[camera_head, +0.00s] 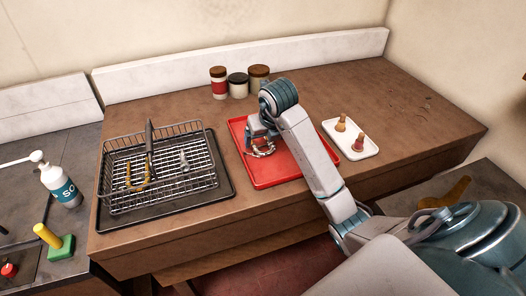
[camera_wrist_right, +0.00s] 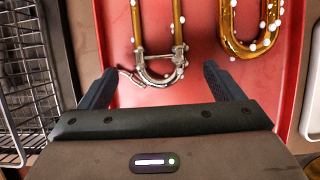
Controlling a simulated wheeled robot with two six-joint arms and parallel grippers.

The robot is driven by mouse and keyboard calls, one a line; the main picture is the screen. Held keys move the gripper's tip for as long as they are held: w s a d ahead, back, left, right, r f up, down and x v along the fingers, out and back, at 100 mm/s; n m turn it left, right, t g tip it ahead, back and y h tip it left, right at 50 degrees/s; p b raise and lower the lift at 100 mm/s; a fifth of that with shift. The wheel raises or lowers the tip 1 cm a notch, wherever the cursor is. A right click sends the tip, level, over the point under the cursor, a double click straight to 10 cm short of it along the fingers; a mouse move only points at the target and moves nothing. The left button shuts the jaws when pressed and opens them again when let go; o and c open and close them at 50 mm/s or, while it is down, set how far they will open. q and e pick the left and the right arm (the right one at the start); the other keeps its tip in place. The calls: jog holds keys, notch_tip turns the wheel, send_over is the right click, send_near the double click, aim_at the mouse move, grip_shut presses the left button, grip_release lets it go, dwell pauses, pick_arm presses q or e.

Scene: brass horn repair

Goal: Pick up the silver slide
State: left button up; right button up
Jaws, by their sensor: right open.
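A U-shaped slide (camera_wrist_right: 158,80) with a silver curved end and brass-looking tubes lies on the red tray (camera_head: 284,179), wet with white drops. In the wrist view its curved end sits between the two fingers of my right gripper (camera_wrist_right: 159,72), with space on both sides. The right gripper is open and holds nothing. In the head view the right gripper (camera_head: 259,143) is over the tray's left part and partly hides the slide. A second, brass slide (camera_wrist_right: 228,42) with white drops lies to its right. My left gripper is not in view.
A wire rack (camera_head: 111,189) on a dark tray stands at the left, holding a brass U-shaped piece (camera_head: 137,186), a small silver piece (camera_head: 184,161) and a dark-handled tool. Jars (camera_head: 219,83) stand behind.

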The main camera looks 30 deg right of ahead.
aim_at(262, 147)
jog(key=x, duration=0.3)
jog(key=shift+w+f, duration=0.15)
jog(key=c, duration=1.1)
